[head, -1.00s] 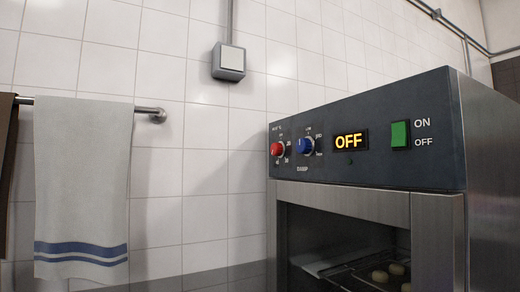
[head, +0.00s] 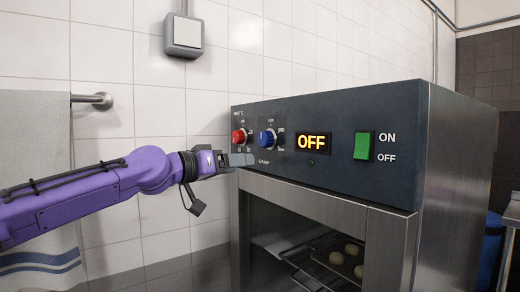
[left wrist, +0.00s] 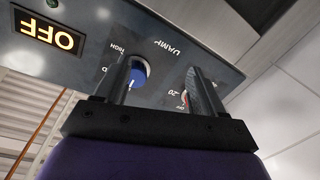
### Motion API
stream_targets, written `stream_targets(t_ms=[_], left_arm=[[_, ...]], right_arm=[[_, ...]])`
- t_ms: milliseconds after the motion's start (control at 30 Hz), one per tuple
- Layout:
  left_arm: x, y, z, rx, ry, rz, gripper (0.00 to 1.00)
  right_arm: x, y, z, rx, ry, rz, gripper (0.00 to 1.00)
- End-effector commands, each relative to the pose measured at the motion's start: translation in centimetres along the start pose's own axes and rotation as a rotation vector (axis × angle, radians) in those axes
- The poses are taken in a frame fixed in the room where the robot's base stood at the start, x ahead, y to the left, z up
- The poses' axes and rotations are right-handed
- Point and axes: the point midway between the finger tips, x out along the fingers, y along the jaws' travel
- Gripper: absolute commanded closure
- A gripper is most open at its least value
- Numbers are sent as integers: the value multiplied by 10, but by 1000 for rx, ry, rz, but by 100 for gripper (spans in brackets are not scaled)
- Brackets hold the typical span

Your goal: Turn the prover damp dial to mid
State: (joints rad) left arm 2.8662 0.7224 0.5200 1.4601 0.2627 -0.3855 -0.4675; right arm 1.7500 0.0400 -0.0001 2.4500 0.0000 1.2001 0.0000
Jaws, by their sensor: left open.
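The blue damp dial (head: 267,139) is on the dark control panel of the prover, right of a red dial (head: 238,137). Its pointer setting is too small to read surely. My left gripper (head: 247,159) comes in from the left, in front of the panel and just below the two dials. In the left wrist view its two fingers (left wrist: 160,68) are spread and empty. There the blue dial (left wrist: 141,72) shows between them, closer to the left finger and partly covered by it. The red dial is mostly hidden behind the right finger. Contact with the panel cannot be told.
The prover's lit display (head: 312,142) reads OFF, and a green switch (head: 362,146) sits right of it. Below, dough balls (head: 351,249) lie on a rack in the chamber. A towel (head: 38,140) hangs on a rail at left. A box (head: 184,35) is on the wall.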

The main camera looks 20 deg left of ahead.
Motion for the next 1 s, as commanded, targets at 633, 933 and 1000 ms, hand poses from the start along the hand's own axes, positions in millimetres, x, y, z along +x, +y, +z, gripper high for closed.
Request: stream_targets(t_ms=[633,933,1000], left_arm=[[50,35,-58,160,13,98,31],[65,35,-53,160,15,98,31],[65,35,-53,160,15,98,31]], right_arm=[[-49,4,-20,0,0,0,57],[-52,5,-22,0,0,0,57],[-52,5,-22,0,0,0,57]])
